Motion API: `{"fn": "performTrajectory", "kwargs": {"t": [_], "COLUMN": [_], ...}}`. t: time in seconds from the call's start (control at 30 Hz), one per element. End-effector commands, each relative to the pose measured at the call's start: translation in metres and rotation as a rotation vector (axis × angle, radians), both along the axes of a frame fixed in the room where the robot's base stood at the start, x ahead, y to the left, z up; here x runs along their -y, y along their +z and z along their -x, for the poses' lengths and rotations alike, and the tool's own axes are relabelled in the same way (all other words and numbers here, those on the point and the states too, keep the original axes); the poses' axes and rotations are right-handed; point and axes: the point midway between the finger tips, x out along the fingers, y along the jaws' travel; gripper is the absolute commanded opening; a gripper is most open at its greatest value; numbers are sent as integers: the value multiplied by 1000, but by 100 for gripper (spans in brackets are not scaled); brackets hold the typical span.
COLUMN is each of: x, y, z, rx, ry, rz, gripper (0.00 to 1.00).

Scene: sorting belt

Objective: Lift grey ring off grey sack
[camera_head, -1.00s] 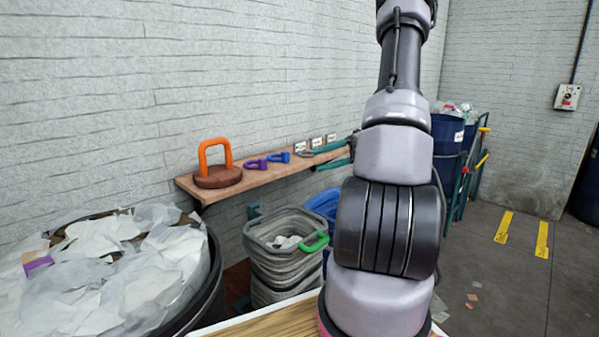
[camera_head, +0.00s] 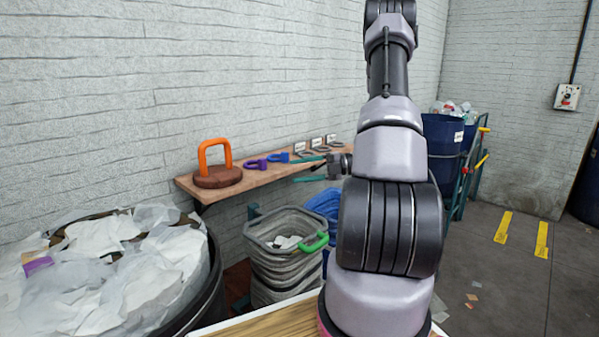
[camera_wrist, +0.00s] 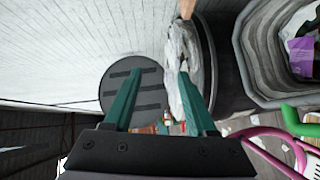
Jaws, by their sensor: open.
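My gripper (camera_head: 297,169) is open and empty in front of the wall shelf, with its two teal fingers pointing left. In the wrist view the fingers (camera_wrist: 159,75) are spread with nothing between the tips. Small grey rings lie on the right part of the shelf, one of them a grey ring (camera_head: 307,155) beside a white tag. They are close behind the gripper and apart from it as far as I can tell. I cannot make out a grey sack under any ring. The far right end of the shelf is hidden by my arm.
The wooden shelf (camera_head: 262,176) also holds a brown disc with an orange handle (camera_head: 215,155), a purple ring (camera_head: 255,165) and a blue ring (camera_head: 279,158). Below stand grey stacked bins (camera_head: 275,262) with a green handle (camera_head: 315,243). A black bin of white sheets (camera_head: 213,268) is at left.

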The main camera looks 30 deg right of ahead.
Motion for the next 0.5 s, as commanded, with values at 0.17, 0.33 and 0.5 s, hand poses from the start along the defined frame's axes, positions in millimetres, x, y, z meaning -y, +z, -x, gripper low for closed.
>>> {"fn": "performTrajectory", "kwargs": {"t": [0.17,0.33,0.5], "x": [-5,-4,-4], "y": [-1,-1,-1], "z": [-2,-2,-2], "rx": [0,0,0], "ry": [0,0,0], "rz": [0,0,0], "gripper": [57,57,0]}}
